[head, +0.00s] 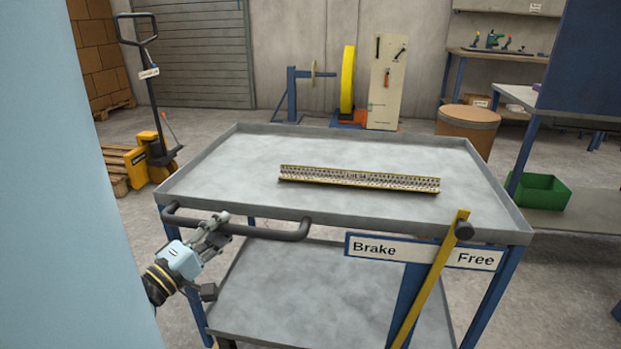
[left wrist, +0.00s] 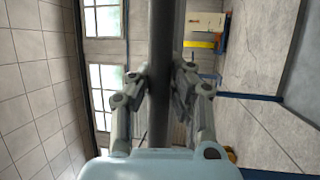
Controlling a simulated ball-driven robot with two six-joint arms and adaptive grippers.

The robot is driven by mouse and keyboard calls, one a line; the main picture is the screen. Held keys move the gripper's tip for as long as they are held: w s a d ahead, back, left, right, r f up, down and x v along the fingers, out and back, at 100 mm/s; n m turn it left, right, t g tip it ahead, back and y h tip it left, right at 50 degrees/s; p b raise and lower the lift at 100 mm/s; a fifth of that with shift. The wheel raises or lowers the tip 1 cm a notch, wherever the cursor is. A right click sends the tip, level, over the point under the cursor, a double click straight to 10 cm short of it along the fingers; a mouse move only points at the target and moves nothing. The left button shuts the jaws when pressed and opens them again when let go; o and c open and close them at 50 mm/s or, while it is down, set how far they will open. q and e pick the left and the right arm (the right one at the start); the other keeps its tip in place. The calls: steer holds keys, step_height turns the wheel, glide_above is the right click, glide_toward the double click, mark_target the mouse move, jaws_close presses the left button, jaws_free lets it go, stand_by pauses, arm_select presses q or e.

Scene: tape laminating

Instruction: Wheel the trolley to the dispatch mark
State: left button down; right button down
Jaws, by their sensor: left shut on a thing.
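The trolley (head: 240,160) stands right in front of me in the head view, a grey tray top and lower shelf on blue legs. Its dark handle (head: 283,234) sticks out on my side. My left gripper (head: 222,229) is shut on the handle's left part; in the left wrist view the bar (left wrist: 163,30) runs between both fingers (left wrist: 160,88). A yellow brake lever (head: 432,275) with a black knob leans right, its top between the "Brake" sign (head: 375,248) and the "Free" sign (head: 474,258), covering the Free sign's left edge. My right gripper is not in view. I see no dispatch mark.
A perforated strip with yellow edges (head: 358,179) lies on the tray. A pallet jack (head: 150,155) stands left, a drum (head: 467,128) and green crate (head: 540,191) right. A yellow wheel (head: 348,80) stands behind. Bare floor shows between trolley and pallet jack.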

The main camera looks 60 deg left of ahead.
arm_select(q)
steer(key=shift+s+a, duration=0.15)
steer(key=shift+s, duration=0.15)
steer(key=c, duration=1.2)
jaws_free()
steer(key=shift+s+a, duration=0.1)
steer(key=shift+s, duration=0.1)
steer(key=shift+o, duration=0.2)
steer(key=v, duration=1.2)
steer(key=shift+w+f, duration=0.1)
